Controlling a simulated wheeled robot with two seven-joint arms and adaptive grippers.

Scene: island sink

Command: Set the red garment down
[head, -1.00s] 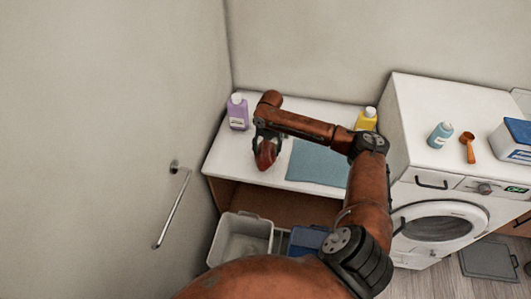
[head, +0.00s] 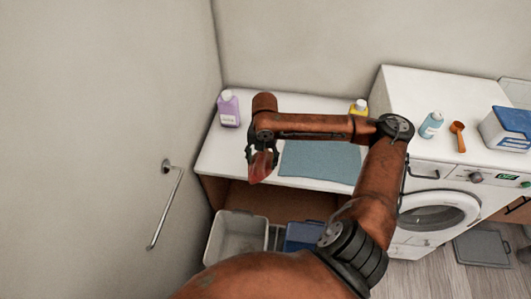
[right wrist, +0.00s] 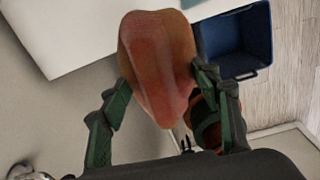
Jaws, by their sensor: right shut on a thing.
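The red garment (head: 262,167) is a small reddish bundle hanging below my right gripper (head: 261,152), over the front edge of the white counter (head: 213,158), left of the blue-grey mat. In the right wrist view the garment (right wrist: 157,65) fills the space between the two green fingers of the gripper (right wrist: 157,85), which is shut on it. The garment is clear of the mat in the head view. I cannot tell its exact height above the counter. My left gripper is not in view.
The blue-grey mat (head: 320,162) lies flat on the counter. A purple bottle (head: 229,108) stands at the back left and a yellow bottle (head: 358,106) at the back right. A grey bin (head: 236,235) and a blue bin (head: 305,236) are below. A washing machine (head: 440,185) is right.

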